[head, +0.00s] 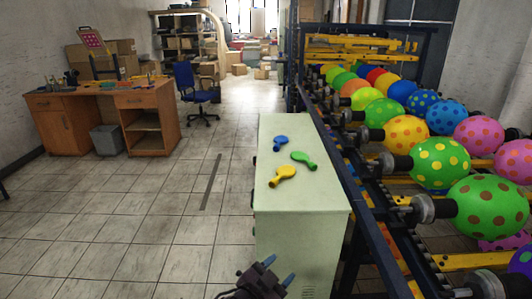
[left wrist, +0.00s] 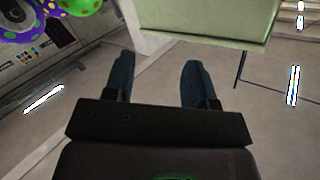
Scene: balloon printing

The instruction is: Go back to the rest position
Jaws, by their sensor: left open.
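My left gripper (head: 278,274) is low in the head view, in front of the near end of the pale green cabinet. In the left wrist view the left gripper (left wrist: 160,82) has its two fingers wide apart, with nothing between them but floor. Three deflated balloons lie on the cabinet top: a blue one (head: 281,142), a green one (head: 303,159) and a yellow one (head: 282,176). The cabinet (head: 315,205) also shows at the top of the left wrist view (left wrist: 210,18). My right gripper is in neither view.
A machine frame (head: 365,215) carrying several inflated, dotted balloons (head: 441,163) stands close along the cabinet's right side. A wooden desk (head: 148,122), a grey bin (head: 107,139) and a blue chair (head: 192,84) are at the left. The tiled floor (head: 150,220) left of the cabinet is clear.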

